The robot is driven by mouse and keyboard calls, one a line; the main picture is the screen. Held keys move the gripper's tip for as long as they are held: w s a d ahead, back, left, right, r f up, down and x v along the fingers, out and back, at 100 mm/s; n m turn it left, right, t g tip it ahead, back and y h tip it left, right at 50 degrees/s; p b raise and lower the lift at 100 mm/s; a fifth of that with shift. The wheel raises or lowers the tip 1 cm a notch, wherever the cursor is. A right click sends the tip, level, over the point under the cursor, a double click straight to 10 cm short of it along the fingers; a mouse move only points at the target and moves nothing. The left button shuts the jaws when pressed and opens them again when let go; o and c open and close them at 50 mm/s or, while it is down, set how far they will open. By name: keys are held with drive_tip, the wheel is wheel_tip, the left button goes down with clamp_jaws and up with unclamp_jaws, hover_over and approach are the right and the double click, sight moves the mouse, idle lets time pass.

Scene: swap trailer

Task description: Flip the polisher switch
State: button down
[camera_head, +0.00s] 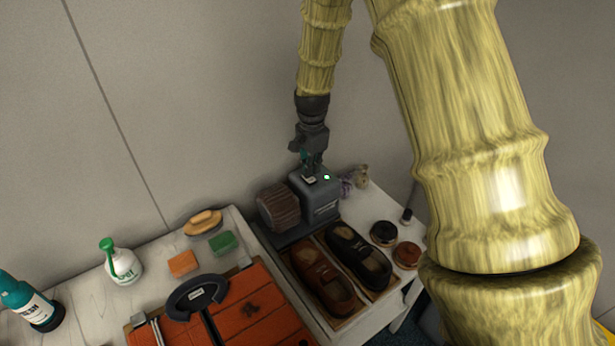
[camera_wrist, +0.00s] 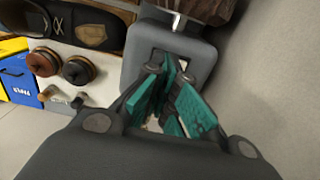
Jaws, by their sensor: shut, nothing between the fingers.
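The polisher (camera_head: 320,200) is a dark grey box with a round brown brush (camera_head: 278,208) on its left side. A small green light (camera_head: 327,177) glows on its top. A pale switch plate (camera_head: 308,179) is on the top face, partly covered by my gripper. My gripper (camera_head: 309,169) points down at the plate, its teal fingers shut and empty. In the wrist view the grey polisher top (camera_wrist: 140,60) lies beyond the fingers (camera_wrist: 173,70), which overlap the framed switch plate (camera_wrist: 186,54). I cannot tell whether the fingertips touch the switch, or which way it is set.
Round polish tins (camera_head: 384,233) stand to the right. Sponges (camera_head: 183,263), a brush (camera_head: 203,222) and bottles (camera_head: 121,262) are left. The wall (camera_head: 220,120) is close behind.

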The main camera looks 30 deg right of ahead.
sight(311, 179)
drive_tip(key=shift+f+b, duration=0.35)
drive_tip(key=shift+f, duration=0.75)
idle(1.3)
drive_tip(key=shift+r+p, duration=2.85)
drive_tip(key=shift+r, duration=0.65)
drive_tip(key=shift+r, duration=0.1)
